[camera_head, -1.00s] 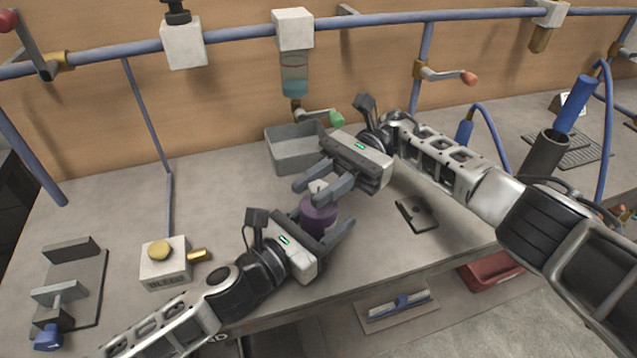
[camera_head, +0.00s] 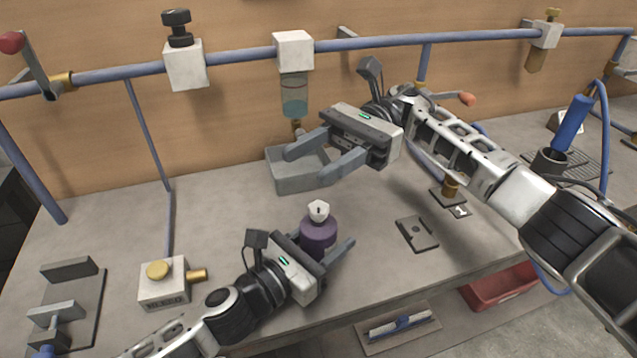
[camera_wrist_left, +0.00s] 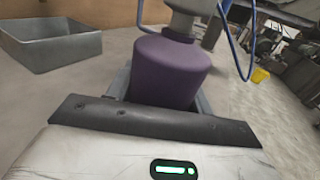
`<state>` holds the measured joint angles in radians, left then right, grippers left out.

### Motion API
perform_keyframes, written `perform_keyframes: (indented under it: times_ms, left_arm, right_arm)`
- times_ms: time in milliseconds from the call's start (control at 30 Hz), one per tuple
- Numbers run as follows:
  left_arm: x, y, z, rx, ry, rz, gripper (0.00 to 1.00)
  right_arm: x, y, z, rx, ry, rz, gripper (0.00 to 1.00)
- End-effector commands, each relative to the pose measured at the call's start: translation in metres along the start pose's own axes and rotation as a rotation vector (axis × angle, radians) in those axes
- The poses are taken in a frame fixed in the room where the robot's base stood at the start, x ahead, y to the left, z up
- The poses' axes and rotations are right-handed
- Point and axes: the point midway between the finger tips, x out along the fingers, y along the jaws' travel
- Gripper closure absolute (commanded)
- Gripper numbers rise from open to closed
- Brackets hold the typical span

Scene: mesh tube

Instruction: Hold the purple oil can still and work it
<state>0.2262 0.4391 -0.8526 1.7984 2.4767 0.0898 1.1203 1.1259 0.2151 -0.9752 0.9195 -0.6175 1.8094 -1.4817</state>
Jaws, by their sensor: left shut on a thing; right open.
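The purple oil can (camera_head: 318,233) stands upright on the bench, with a white top piece (camera_head: 318,210). My left gripper (camera_head: 328,244) is shut around the can's body from the near side. In the left wrist view the can (camera_wrist_left: 168,70) sits between the fingers, which are mostly hidden behind it and the gripper's front edge. My right gripper (camera_head: 312,163) is open and empty. It is above and behind the can, in front of the grey bin, apart from the can.
A grey open bin (camera_head: 285,178) stands behind the can; it also shows in the left wrist view (camera_wrist_left: 50,50). A white block with a yellow knob (camera_head: 163,286) is at left. A dark flat plate (camera_head: 417,234) lies right of the can. A blue pipe (camera_head: 230,55) runs along the back.

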Motion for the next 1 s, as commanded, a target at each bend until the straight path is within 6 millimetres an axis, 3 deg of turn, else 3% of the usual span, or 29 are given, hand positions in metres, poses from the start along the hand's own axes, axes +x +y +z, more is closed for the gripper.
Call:
perform_keyframes:
  times_ms: [200,633,767,1000]
  left_arm:
    - [0.0,0.001,0.0,0.001,0.001,0.002,0.78]
    - [0.0,0.001,0.0,0.001,0.001,0.002,0.78]
    - [0.0,0.001,0.0,0.001,0.001,0.002,0.78]
    - [0.0,0.001,0.0,0.001,0.001,0.002,0.78]
  right_arm:
    - [0.0,0.0,0.015,0.001,0.0,0.0,0.53]
    - [0.0,0.004,0.008,0.082,-0.013,-0.011,0.53]
    - [-0.001,0.014,-0.007,0.301,-0.046,-0.035,0.53]
    - [0.001,0.044,-0.043,0.917,-0.156,-0.081,0.53]
